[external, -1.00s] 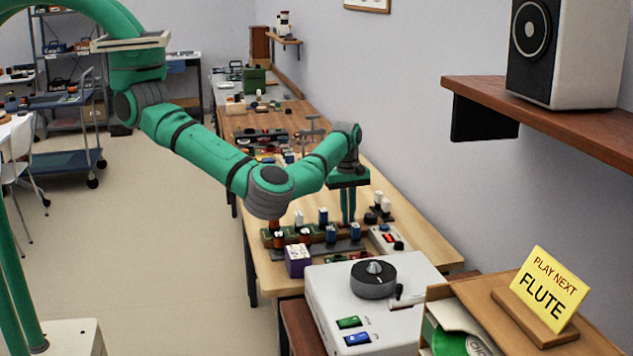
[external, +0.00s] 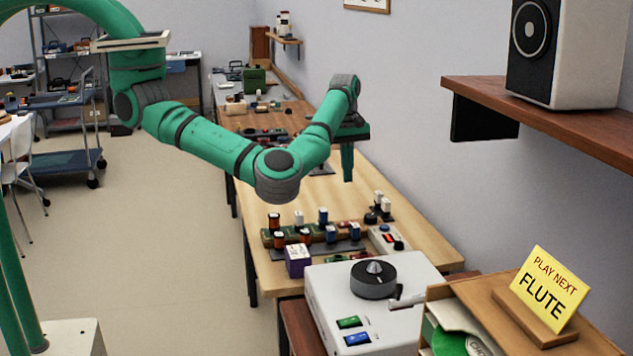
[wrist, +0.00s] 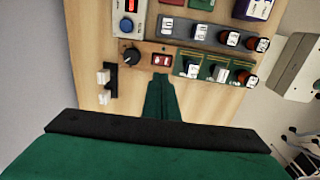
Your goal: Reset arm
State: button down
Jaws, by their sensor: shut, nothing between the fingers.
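My gripper (external: 347,178) is green and hangs pointing down above the wooden workbench (external: 420,232) in the external view. Its fingers are shut together with nothing between them. In the wrist view my gripper (wrist: 160,82) points at the bench, near a panel with a red switch (wrist: 161,60) and a black knob (wrist: 131,55). It appears apart from the parts below.
A wooden rack of small cylinders and blocks (external: 300,236) stands on the bench, with a purple box (external: 297,260) beside it. A white console with a dial (external: 375,280) is nearer. A wall shelf (external: 560,122) holds a speaker (external: 590,50) at right.

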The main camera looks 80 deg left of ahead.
dwell(0.4)
jog(key=s+a+f+m+t+y, duration=0.1)
jog(key=a+m+t+y, duration=0.4)
jog(key=a, duration=0.9)
jog(key=a+f+m+t+y, duration=0.15)
jog(key=a+y, duration=0.55)
jog(key=a, duration=0.7)
jog(key=s+d+f+m+t+h, duration=0.2)
jog(key=s+d+f+m+h, duration=0.1)
jog(key=s+d+f+m, duration=0.1)
jog(key=s+d+f+m+t+h, duration=0.3)
jog(key=s+d+f+m, duration=0.1)
jog(key=s, duration=0.4)
jog(key=s+d+f+m+t+h, duration=0.2)
jog(key=s+d+f+m+t, duration=0.1)
jog(key=s+d, duration=0.4)
jog(key=shift+d+f+m+h, duration=0.2)
jog(key=shift+f+m+h, duration=0.35)
jog(key=shift+m, duration=0.8)
jog(key=s+d+r+n+h, duration=0.1)
jog(key=s+d, duration=0.5)
jog(key=s, duration=0.3)
jog(key=s+d+r+n+h, duration=0.1)
jog(key=s+d+h, duration=0.1)
jog(key=s+d, duration=0.5)
jog(key=v, duration=0.3)
jog(key=shift+s+f, duration=0.2)
jog(key=shift+s, duration=0.15)
